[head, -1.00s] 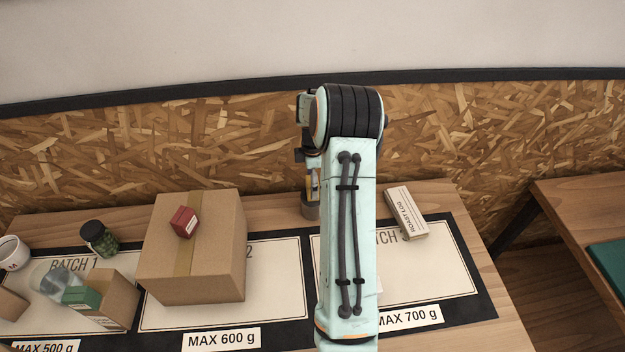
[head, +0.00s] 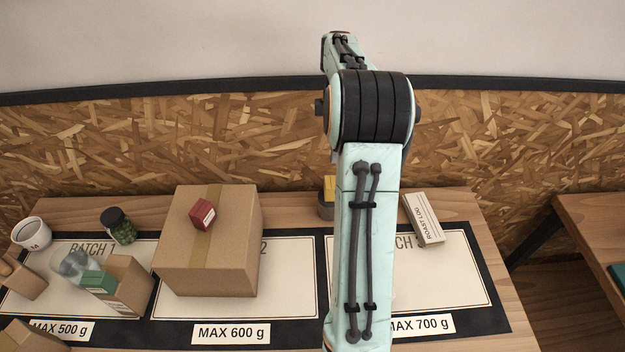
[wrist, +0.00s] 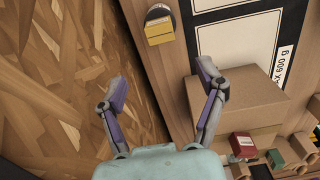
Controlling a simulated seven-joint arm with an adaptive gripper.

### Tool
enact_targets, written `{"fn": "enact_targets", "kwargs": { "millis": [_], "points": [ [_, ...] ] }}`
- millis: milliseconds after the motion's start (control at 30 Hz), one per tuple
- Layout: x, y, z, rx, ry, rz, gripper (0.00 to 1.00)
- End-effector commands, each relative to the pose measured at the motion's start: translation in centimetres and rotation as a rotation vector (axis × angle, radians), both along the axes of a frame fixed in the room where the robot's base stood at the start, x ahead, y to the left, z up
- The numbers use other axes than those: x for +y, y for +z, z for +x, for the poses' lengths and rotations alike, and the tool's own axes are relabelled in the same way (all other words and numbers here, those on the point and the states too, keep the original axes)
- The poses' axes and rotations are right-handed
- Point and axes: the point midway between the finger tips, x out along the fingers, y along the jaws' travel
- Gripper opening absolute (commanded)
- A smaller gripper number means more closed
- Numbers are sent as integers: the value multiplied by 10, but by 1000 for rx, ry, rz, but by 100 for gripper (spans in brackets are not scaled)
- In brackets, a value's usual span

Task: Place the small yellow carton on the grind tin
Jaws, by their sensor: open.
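The small yellow carton (head: 329,184) sits on top of the grind tin (head: 326,211), a short grey round tin near the back of the table. My arm hides their right side in the head view. In the wrist view the yellow carton (wrist: 159,30) and part of the grind tin (wrist: 157,12) show at the top, beyond my fingertips. My gripper (wrist: 162,82) is open and empty, its two fingers spread and apart from the carton. The gripper is hidden in the head view.
A large cardboard box (head: 205,255) bearing a small red carton (head: 203,214) stands left of the tin. The roast log box (head: 424,219) lies to the right. A green jar (head: 118,226), a white cup (head: 32,234) and smaller boxes are at the left.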

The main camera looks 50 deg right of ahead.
Motion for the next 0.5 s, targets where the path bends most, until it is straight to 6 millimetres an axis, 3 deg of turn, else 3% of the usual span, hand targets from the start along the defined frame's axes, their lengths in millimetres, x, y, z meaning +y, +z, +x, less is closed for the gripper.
{"fn": "enact_targets", "kwargs": {
  "millis": [133,233,267,367,400,500],
  "points": [
    [3,4,1,0,-3,-1,71],
    [31,16,6,1,-32,-4,71],
    [47,22,8,1,-49,-5,71],
    [120,46,5,-2,-139,-9,71],
    [153,53,-3,-2,-188,-7,71],
    [230,63,-39,-5,-324,3,71]
  ]
}}
